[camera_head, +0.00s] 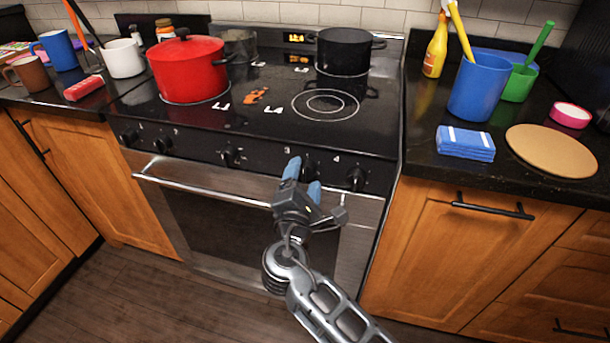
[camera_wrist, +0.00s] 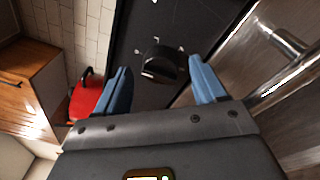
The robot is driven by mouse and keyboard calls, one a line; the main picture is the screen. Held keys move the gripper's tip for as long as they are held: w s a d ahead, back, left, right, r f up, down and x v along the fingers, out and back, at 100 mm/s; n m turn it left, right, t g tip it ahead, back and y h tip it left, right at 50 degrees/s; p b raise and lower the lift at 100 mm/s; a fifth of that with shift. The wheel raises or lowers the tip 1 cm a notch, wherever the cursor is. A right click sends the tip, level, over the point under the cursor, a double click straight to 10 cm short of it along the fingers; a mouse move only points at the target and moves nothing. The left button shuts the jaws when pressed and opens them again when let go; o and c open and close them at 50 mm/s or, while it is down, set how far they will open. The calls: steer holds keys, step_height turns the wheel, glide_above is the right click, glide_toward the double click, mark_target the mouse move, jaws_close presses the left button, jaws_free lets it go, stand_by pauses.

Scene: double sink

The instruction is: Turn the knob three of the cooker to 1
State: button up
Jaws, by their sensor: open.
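The cooker's control panel (camera_head: 200,150) carries several black knobs. Knob three (camera_head: 308,167), beside the label 3, is partly hidden by my gripper (camera_head: 303,180). In the wrist view, a black knob (camera_wrist: 160,65) with small pale marks around it lies ahead, between the blue fingers of my gripper (camera_wrist: 162,84). The fingers are open, one on each side of the knob. I cannot tell whether they touch it. Knob four (camera_head: 357,178) is just to the right.
The oven handle (camera_head: 200,190) runs just below the panel. A red pot (camera_head: 188,70) and a black pot (camera_head: 344,50) stand on the cooktop (camera_head: 285,105).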

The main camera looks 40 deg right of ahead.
steer(key=shift+w+d, duration=0.35)
steer(key=shift+d, duration=0.1)
steer(key=c, duration=1.1)
steer(key=shift+o, duration=0.2)
steer(key=shift+f, duration=0.1)
